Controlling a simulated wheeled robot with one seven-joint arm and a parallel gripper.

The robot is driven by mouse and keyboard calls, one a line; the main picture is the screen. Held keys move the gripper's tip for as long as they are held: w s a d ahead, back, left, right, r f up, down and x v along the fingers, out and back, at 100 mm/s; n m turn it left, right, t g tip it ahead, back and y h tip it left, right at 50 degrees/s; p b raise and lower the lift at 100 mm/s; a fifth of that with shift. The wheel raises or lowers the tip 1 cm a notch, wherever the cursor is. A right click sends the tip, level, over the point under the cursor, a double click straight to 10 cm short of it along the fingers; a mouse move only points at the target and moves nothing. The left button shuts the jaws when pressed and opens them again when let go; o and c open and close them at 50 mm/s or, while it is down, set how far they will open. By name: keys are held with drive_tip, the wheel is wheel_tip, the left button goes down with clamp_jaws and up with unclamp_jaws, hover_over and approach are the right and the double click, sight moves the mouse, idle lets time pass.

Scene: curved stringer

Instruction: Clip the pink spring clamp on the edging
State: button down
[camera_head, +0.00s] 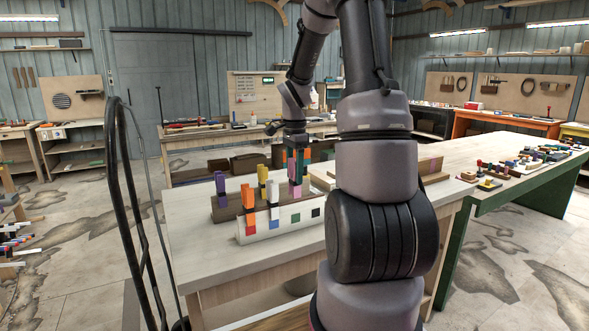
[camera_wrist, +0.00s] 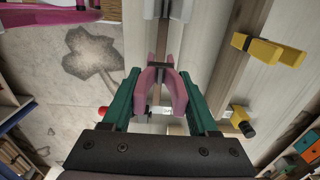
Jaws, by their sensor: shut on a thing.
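My gripper (camera_wrist: 160,100) has green fingers, shut on the pink spring clamp (camera_wrist: 172,88) from both sides in the wrist view. The clamp's dark pivot faces away from me, in line with a narrow brown strip (camera_wrist: 162,42) that may be the edging. I cannot tell whether the clamp's jaws touch it. In the head view, my gripper (camera_head: 298,165) points down over the bench behind a row of coloured clamps, with pink (camera_head: 296,189) just below its fingers. My arm hides part of the bench there.
On the bench (camera_head: 205,262), a purple clamp (camera_head: 220,184), an orange clamp (camera_head: 248,198), a yellow clamp (camera_head: 262,176) and a white clamp (camera_head: 272,192) stand by a pale block (camera_head: 285,224) with coloured squares. Yellow clamp parts (camera_wrist: 268,50) lie right of my gripper.

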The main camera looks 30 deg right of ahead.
sight(295, 186)
drive_tip(key=shift+f, duration=0.35)
drive_tip(key=shift+f, duration=0.2)
idle(0.4)
drive_tip(key=shift+f, duration=1)
drive_tip(key=shift+f, duration=0.15)
drive_tip(key=shift+f, duration=0.45)
drive_tip(key=shift+f, duration=0.15)
drive_tip(key=shift+f, duration=0.4)
